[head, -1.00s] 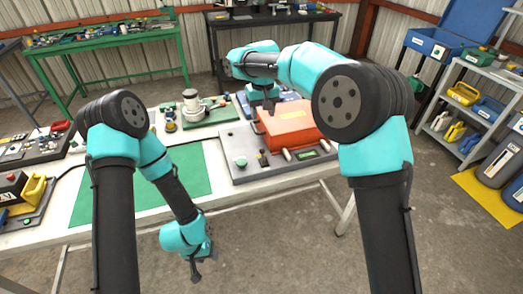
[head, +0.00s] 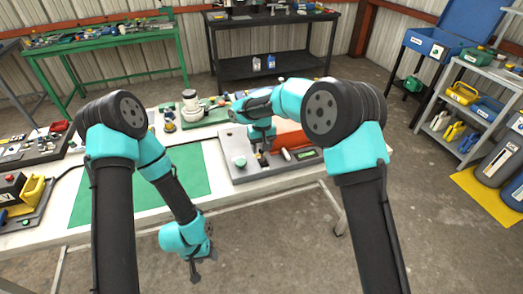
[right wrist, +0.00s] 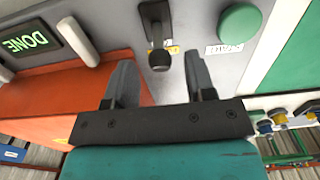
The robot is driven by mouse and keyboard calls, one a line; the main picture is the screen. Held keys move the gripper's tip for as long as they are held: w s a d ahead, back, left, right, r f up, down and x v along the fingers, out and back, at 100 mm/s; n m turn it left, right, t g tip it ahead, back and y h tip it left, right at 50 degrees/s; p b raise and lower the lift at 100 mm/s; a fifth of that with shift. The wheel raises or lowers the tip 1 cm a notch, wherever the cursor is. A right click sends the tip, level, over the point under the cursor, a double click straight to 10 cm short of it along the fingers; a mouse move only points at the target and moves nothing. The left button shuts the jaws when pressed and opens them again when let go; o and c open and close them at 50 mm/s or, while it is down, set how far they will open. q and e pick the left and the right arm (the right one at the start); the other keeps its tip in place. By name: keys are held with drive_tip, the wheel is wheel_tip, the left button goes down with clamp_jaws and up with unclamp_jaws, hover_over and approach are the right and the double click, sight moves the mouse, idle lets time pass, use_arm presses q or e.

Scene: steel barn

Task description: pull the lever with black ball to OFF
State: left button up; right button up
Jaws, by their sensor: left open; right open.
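The lever with the black ball (right wrist: 159,60) stands on the grey panel (right wrist: 199,15) in the right wrist view. Its dark stem (right wrist: 155,16) rises from the top of that view, and the ball points down the picture. My right gripper (right wrist: 157,70) is open, with one finger on each side of the ball. I cannot tell whether either finger touches it. In the head view my right gripper (head: 262,143) hangs over the panel and largely hides the lever. My left gripper (head: 199,262) hangs open and empty in front of the table.
On the panel are a green button (right wrist: 240,24), a white handle (right wrist: 78,40) and a green display (right wrist: 30,40) reading DONE. An orange box (right wrist: 45,98) stands beside the gripper. A bare green mat (head: 192,180) lies left of the panel.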

drive_tip(key=shift+f, duration=1.15)
drive_tip(key=c, duration=0.9)
drive_tip(key=shift+s+d+r+t, duration=0.1)
drive_tip(key=shift+t, duration=0.2)
drive_tip(key=shift+s+d+r+t+y, duration=0.1)
drive_tip(key=shift+s+d+t+y, duration=0.15)
drive_tip(key=shift+t, duration=0.4)
drive_tip(key=shift+s+d+r+t+y, duration=0.1)
drive_tip(key=shift+s+t+y, duration=0.2)
drive_tip(key=shift+t, duration=0.35)
drive_tip(key=shift+w, duration=0.1)
drive_tip(key=shift+s+t+y, duration=0.25)
drive_tip(key=shift+t, duration=0.05)
